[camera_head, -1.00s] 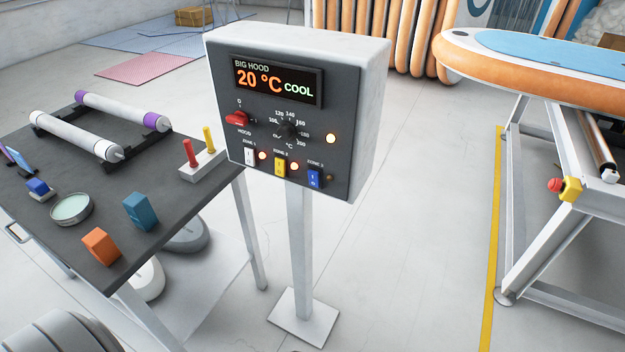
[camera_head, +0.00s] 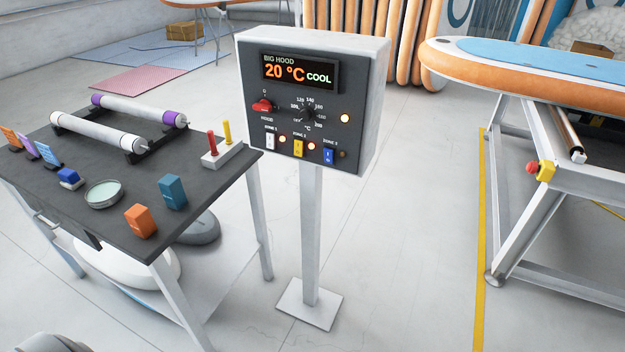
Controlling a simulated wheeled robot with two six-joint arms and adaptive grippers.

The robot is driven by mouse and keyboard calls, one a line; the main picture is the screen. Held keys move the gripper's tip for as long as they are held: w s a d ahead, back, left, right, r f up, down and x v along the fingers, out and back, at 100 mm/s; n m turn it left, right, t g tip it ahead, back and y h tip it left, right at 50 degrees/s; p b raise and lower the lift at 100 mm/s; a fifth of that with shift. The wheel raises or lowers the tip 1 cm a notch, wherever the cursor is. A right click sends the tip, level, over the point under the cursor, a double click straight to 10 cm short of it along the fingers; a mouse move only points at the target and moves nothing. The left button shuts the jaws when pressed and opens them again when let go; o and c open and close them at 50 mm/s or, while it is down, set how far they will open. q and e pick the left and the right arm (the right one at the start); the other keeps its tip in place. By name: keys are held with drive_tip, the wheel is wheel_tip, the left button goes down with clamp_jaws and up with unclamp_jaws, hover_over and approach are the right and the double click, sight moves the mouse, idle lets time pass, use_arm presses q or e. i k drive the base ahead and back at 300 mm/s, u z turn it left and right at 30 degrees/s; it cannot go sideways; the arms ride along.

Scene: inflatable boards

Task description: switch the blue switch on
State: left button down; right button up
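The blue switch (camera_head: 328,156) is the rightmost of three rocker switches low on the dark front of the control box (camera_head: 372,110). The small lamp (camera_head: 343,154) beside it looks dim. The display (camera_head: 300,72) reads "BIG HOOD 20 °C COOL". Neither of my grippers is in view.
A dark table (camera_head: 105,222) with rollers, blocks and a round dish stands left of the box. The box's post (camera_head: 311,235) rises from a square foot plate (camera_head: 309,304). A frame with an orange-edged board (camera_head: 540,75) stands at right. Floor between is clear.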

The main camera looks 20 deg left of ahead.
sight(328, 154)
drive_tip(key=z, duration=1)
drive_tip(key=i, duration=0.6)
drive_tip(key=u, duration=0.95)
